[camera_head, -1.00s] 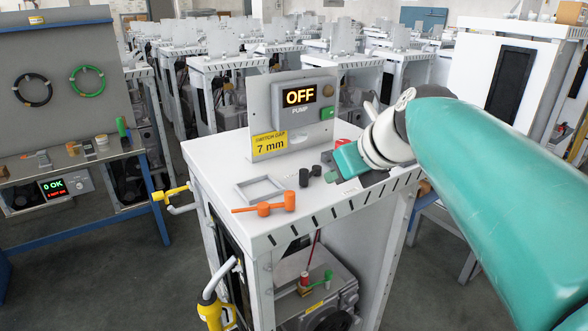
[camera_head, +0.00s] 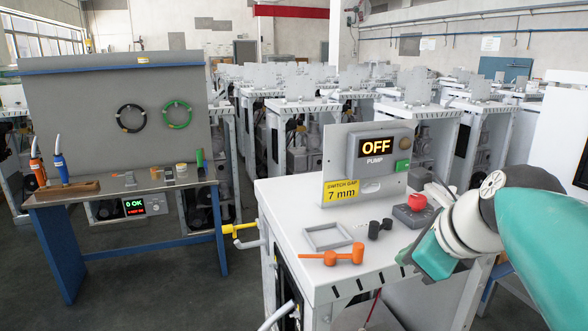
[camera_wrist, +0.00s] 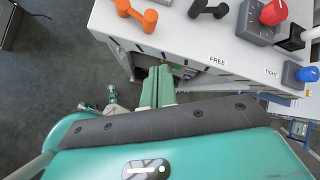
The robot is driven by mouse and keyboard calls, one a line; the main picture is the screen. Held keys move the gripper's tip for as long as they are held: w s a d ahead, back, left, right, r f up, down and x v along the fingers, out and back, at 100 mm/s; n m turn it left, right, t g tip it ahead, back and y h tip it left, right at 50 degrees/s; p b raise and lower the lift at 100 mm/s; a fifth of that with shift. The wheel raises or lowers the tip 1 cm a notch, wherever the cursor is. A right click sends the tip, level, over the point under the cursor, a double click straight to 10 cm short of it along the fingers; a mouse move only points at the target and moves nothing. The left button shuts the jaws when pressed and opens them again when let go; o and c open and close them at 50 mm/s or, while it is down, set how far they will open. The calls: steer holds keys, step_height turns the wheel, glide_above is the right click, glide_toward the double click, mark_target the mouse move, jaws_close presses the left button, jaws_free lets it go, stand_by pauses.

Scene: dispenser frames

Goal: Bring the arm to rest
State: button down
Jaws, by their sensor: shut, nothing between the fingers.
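My gripper (camera_wrist: 158,86) is shut and empty. In the wrist view its two green fingers lie together, just off the near edge of the white cabinet top (camera_wrist: 185,45). In the head view the teal gripper body (camera_head: 432,258) is at the right front edge of that top (camera_head: 300,262), and its fingertips are hidden. My arm reaches in from the right side of the head view.
On the cabinet top are a red knob (camera_head: 417,201), an orange handle (camera_head: 331,257), black handles (camera_head: 379,228), a square frame (camera_head: 327,236) and an upright pump panel (camera_head: 376,146) reading OFF. A workbench (camera_head: 110,190) stands left. Dark floor lies between.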

steer(key=s+a+f+n+g+h, duration=0.1)
steer(key=s+f+n, duration=0.4)
steer(key=n, duration=0.8)
steer(key=s+a+f+n+g+h, duration=0.1)
steer(key=s+a+f+n, duration=0.2)
steer(key=f+n, duration=0.6)
steer(key=shift+s+f+n+h, duration=0.3)
steer(key=shift+s+n, duration=0.75)
steer(key=shift+n, duration=1.15)
